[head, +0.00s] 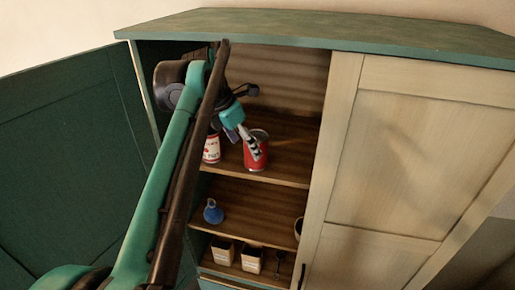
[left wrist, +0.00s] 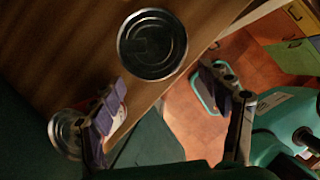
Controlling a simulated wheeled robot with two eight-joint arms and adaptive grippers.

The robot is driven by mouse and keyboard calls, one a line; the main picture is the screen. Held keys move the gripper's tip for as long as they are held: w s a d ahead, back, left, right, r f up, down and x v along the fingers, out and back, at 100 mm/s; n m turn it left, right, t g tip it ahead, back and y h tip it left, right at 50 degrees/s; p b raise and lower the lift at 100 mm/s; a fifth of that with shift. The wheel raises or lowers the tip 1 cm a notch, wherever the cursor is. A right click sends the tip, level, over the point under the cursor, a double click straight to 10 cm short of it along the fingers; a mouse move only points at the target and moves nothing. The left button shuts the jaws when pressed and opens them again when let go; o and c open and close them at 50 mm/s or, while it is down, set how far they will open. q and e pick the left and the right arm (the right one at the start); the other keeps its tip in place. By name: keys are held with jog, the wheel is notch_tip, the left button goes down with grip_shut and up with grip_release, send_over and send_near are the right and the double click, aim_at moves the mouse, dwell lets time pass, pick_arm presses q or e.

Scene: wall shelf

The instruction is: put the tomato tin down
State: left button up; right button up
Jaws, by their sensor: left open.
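A red tin (head: 262,150) stands upright on the upper shelf (head: 284,171) of the open cabinet. A tin with a white and red label (head: 211,150) stands to its left. Which is the tomato tin I cannot tell from the labels. My left gripper (head: 250,141) overlaps the red tin in the head view. In the left wrist view my gripper (left wrist: 165,82) has its fingers wide apart, with nothing held between them. One round tin top (left wrist: 152,43) shows just beyond the fingertips; another (left wrist: 67,133) is partly hidden behind a finger. My right gripper is out of view.
A blue flask (head: 213,212) stands on the shelf below. Two pale boxes (head: 250,258) and a dark goblet stand lower down. The green door (head: 70,165) is open at left; the pale door (head: 405,150) covers the right side.

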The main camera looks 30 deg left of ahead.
pick_arm(q)
jog(key=s+a+b, duration=0.2)
jog(key=s+a, duration=0.1)
jog(key=s, duration=0.5)
jog(key=s+d+f+m+t, duration=0.1)
jog(key=s+d+f+m, duration=0.2)
jog(key=d+f+m, duration=0.5)
jog(key=s+d+f+m+t+y, duration=0.1)
jog(key=s+d+f+m+t, duration=0.1)
jog(key=d+f+m, duration=0.7)
notch_tip(320, 180, down, 7)
jog(key=s+m, duration=0.1)
jog(key=m, duration=1.3)
jog(key=shift+s+d+f+y+p, duration=0.15)
jog(key=shift+s+d+y+p, duration=0.15)
jog(key=shift+s, duration=0.1)
jog(key=shift+a, duration=0.1)
notch_tip(320, 180, down, 32)
jog(key=b, duration=3.2)
jog(key=shift+f+b, duration=0.25)
jog(key=shift+b, duration=0.05)
